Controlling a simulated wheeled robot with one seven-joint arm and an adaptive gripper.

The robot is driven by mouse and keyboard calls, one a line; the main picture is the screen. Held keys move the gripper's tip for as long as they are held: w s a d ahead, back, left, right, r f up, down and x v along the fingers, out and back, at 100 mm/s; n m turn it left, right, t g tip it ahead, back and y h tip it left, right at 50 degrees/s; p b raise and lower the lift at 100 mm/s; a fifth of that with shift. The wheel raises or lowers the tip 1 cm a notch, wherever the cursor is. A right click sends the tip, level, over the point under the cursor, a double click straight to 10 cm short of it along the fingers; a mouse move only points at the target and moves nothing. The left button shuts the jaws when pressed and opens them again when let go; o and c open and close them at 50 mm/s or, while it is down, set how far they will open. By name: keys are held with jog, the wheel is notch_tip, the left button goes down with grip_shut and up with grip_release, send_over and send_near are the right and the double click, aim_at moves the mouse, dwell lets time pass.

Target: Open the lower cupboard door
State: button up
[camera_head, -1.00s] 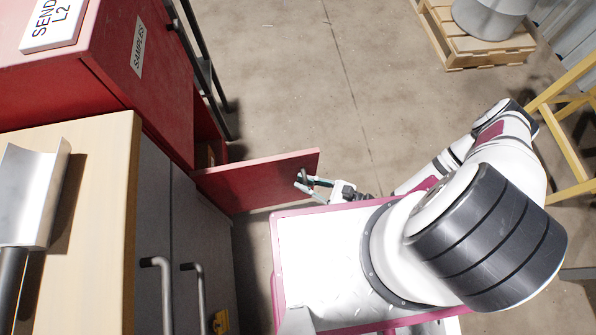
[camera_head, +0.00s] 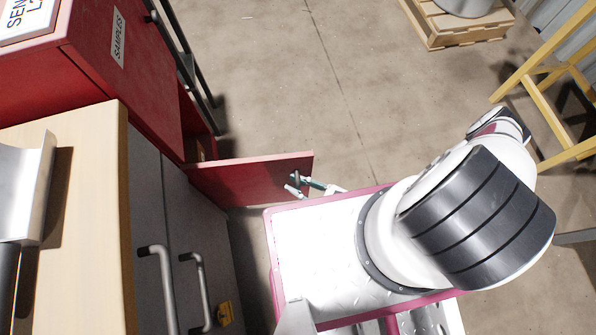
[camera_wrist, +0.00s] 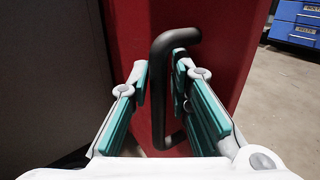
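The red cupboard (camera_head: 135,75) stands at the left, marked SAMPLES. Its lower door (camera_head: 250,176) is swung out wide, and part of the dark opening shows behind it. The door's black handle (camera_wrist: 158,95) is a bent bar on its face. My gripper (camera_wrist: 160,82) is at this handle, one finger on each side of the bar. The fingers are spread, with a narrow gap on the left; contact on the right is unclear. In the head view, my gripper (camera_head: 305,185) shows at the door's free edge, partly hidden by my body.
A wooden-topped grey cabinet (camera_head: 115,130) with metal handles (camera_head: 157,285) stands in front of the red cupboard. A pallet (camera_head: 455,28) and a yellow frame (camera_head: 545,90) stand at the right. The concrete floor (camera_head: 300,90) beyond the door is clear.

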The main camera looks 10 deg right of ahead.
jog(key=v, duration=1.2)
dwell(0.5)
